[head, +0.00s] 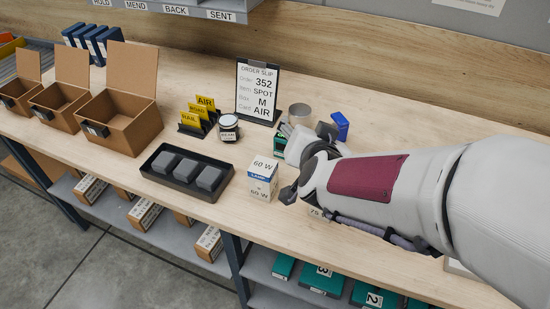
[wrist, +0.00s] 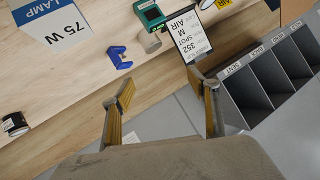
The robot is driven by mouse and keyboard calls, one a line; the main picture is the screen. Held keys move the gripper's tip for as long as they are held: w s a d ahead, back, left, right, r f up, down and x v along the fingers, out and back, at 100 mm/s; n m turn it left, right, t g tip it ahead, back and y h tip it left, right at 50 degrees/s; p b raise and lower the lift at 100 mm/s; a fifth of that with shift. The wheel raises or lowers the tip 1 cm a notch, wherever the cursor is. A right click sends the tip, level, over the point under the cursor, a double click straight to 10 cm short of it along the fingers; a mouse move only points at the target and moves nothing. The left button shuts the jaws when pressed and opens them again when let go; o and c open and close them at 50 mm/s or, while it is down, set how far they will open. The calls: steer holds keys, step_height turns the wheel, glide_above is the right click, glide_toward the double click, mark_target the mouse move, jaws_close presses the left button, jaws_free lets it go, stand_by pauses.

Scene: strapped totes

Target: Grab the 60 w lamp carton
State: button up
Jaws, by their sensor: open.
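The 60 W lamp carton (head: 262,180) is a small white box with a blue band, upright near the bench's front edge in the head view. It is not in the wrist view. My gripper (wrist: 165,100) is open, with nothing between its fingers in the wrist view. In the head view my gripper sits just right of the carton, partly hidden by my own wrist. A 75 W lamp carton (wrist: 56,22) shows at the top left of the wrist view; in the head view my arm hides most of it.
A black tray (head: 187,190) with grey blocks stands left of the carton. A labelled jar (head: 229,128), yellow cards (head: 203,110), the order slip stand (head: 257,92), a metal cup (head: 299,113) and a blue item (head: 340,125) stand behind. Open brown boxes (head: 122,125) are at left.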

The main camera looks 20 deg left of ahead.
mark_target(261, 177)
steer(key=a+f, duration=0.2)
steer(key=s+a+f+t+h, duration=0.1)
steer(key=a+f, duration=0.1)
steer(key=a+f+t+h, duration=0.1)
steer(key=a+f, duration=0.1)
steer(key=shift+s+a+f+m, duration=0.2)
steer(key=shift+a+f+m, duration=0.1)
steer(key=shift+a, duration=0.1)
steer(key=s+f+t, duration=0.1)
steer(key=s, duration=0.1)
steer(key=s+a+f+t+h, duration=0.1)
steer(key=s+f, duration=0.1)
steer(key=s+f+t+h, duration=0.1)
steer(key=s, duration=0.2)
steer(key=shift+a+f+t, duration=0.3)
steer(key=shift+a+f, duration=0.05)
steer(key=shift+a, duration=0.05)
steer(key=shift+s+d+f+t+h, duration=0.1)
steer(key=shift+s+f+t+h, duration=0.15)
steer(key=shift+s, duration=0.3)
steer(key=shift+s+f+t+h, duration=0.15)
steer(key=shift+s+t+h, duration=0.1)
steer(key=shift+s, duration=0.3)
steer(key=shift+w, duration=0.1)
steer(key=shift+w, duration=1.2)
steer(key=shift+w, duration=0.1)
